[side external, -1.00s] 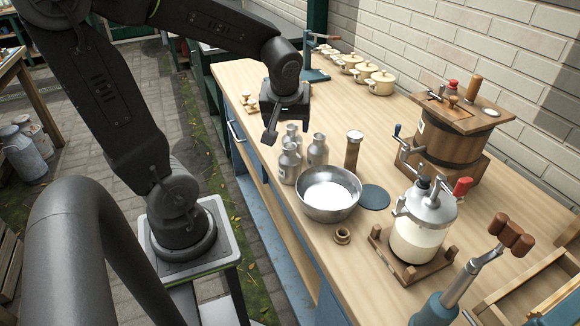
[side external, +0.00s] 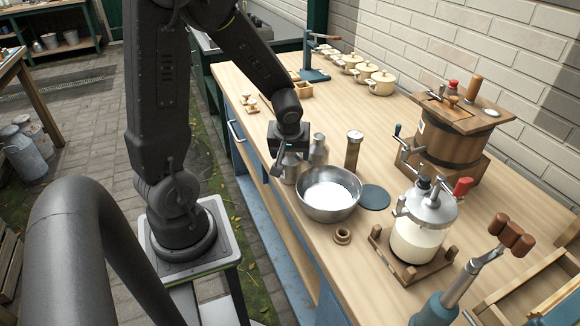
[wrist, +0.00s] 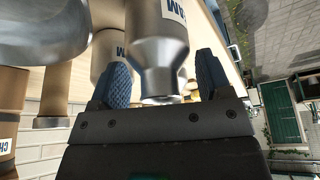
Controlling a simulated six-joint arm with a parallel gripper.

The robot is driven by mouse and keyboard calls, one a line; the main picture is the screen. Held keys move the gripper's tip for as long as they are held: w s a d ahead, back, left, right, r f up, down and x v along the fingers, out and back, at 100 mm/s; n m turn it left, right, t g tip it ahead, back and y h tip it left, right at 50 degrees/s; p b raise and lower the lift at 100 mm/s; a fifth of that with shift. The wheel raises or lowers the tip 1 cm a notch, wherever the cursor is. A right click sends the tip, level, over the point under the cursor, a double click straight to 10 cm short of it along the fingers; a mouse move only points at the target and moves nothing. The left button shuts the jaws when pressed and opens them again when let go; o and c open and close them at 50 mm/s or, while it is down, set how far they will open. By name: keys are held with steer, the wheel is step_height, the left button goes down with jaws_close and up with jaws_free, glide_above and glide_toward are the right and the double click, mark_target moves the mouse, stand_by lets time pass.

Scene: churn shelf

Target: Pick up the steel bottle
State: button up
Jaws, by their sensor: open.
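Several steel bottles stand close together beside the steel bowl. In the side external view, one steel bottle (side external: 318,152) shows at the right of the group, and the front one (side external: 289,174) is mostly hidden by my gripper (side external: 286,160). In the wrist view, a steel bottle (wrist: 159,40) with a partly visible label has its neck between the blue finger pads of my gripper (wrist: 160,80). The jaws are open, with a gap to the bottle's neck on both sides. A second steel bottle (wrist: 107,48) is just behind the left finger.
The steel bowl (side external: 329,213) of white contents stands close to the bottles. A glass churn (side external: 418,230) and a wooden barrel churn (side external: 450,145) stand further right. The bench's left end has small items.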

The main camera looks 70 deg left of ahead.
steer(key=shift+w+a+f, duration=0.15)
steer(key=shift+a+f, duration=0.1)
steer(key=shift+f, duration=0.4)
steer(key=shift+c, duration=0.2)
steer(key=c, duration=0.8)
steer(key=shift+r, duration=0.15)
